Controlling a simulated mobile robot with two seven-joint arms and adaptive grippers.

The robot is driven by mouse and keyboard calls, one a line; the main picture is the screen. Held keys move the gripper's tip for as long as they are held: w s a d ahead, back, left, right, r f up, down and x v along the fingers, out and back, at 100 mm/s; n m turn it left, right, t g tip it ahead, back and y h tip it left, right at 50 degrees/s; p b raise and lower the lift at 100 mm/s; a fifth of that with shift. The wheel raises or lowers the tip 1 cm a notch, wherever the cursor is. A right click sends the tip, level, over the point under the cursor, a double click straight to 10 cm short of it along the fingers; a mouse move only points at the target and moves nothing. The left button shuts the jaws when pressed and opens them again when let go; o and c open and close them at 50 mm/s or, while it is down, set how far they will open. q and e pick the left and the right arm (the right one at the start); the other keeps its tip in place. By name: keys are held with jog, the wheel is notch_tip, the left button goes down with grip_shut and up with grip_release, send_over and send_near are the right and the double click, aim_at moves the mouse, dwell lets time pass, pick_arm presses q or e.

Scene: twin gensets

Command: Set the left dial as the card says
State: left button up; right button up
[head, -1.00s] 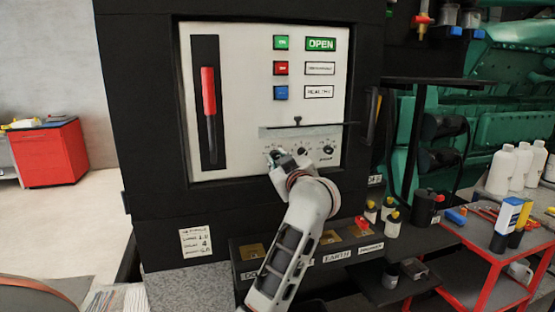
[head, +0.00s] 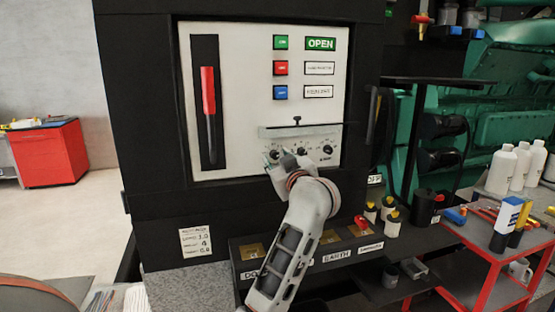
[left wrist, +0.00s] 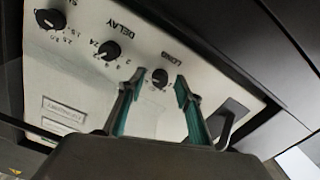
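The white panel (head: 245,150) carries a row of three black dials under a clear flap (head: 300,130). My left gripper (head: 273,156) is at the left dial and partly hides it in the head view. In the left wrist view, the panel appears turned over, and the left dial (left wrist: 160,77), marked LONG, sits between the two fingertips (left wrist: 157,85). The fingers stand apart with gaps beside the knob. The middle dial (left wrist: 108,50) is marked DELAY. The right dial (head: 327,151) is uncovered. The card (head: 195,241) is below the panel; its small writing is hard to read. My right gripper is out of view.
A red-handled lever (head: 208,95) is left on the panel. Green, red and blue buttons (head: 280,68) are above the flap. A dark ledge (head: 330,255) juts out below. A red trolley (head: 490,270) with bottles and tools stands at right.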

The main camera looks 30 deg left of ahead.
pick_arm(q)
jog(key=v, duration=0.7)
jog(key=shift+s+d, duration=0.2)
dwell(0.4)
